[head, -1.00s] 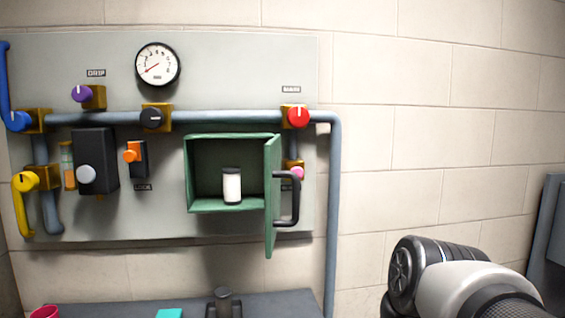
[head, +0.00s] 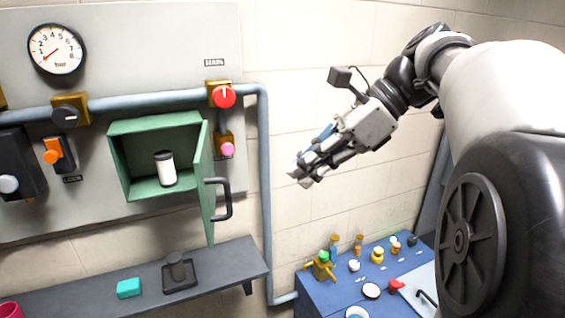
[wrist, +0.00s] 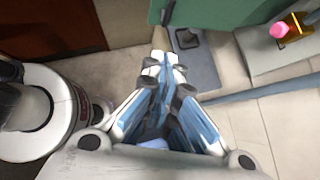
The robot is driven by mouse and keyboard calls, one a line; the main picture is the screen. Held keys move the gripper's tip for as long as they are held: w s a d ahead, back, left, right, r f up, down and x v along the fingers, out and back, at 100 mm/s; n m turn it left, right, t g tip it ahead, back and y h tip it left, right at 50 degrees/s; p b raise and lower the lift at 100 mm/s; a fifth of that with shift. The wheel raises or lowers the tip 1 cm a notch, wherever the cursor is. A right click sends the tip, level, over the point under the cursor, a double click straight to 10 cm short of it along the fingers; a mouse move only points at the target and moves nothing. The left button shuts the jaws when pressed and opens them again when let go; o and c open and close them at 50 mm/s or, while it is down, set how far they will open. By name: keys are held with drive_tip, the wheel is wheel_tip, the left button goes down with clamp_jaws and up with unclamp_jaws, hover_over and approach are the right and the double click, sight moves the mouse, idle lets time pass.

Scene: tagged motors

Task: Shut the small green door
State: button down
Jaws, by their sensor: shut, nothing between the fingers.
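The small green door (head: 202,180) stands open on the right side of a green wall box (head: 120,165). It is swung out toward me, and its black handle (head: 227,199) faces right. A white canister with a dark lid (head: 165,169) stands inside the box. My gripper (head: 300,178) is shut and empty, in the air to the right of the handle and apart from it. In the wrist view, the fingertips of my gripper (wrist: 162,62) are together, and part of the green door (wrist: 225,20) shows beyond them at the top.
A grey shelf (head: 225,262) under the box bears a teal block (head: 129,288) and a dark object on a stand (head: 177,268). A red knob (head: 223,96) and pink knob (head: 227,149) sit right of the box. A blue bench (head: 318,298) with small items stands lower right.

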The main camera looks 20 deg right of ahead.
sight(219, 178)
drive_tip(key=w+a+f, duration=0.3)
drive_tip(key=a+f, duration=0.2)
drive_tip(key=a, duration=0.3)
drive_tip(key=shift+w, duration=0.4)
drive_tip(key=shift+a+f, duration=0.1)
drive_tip(key=shift+a, duration=0.1)
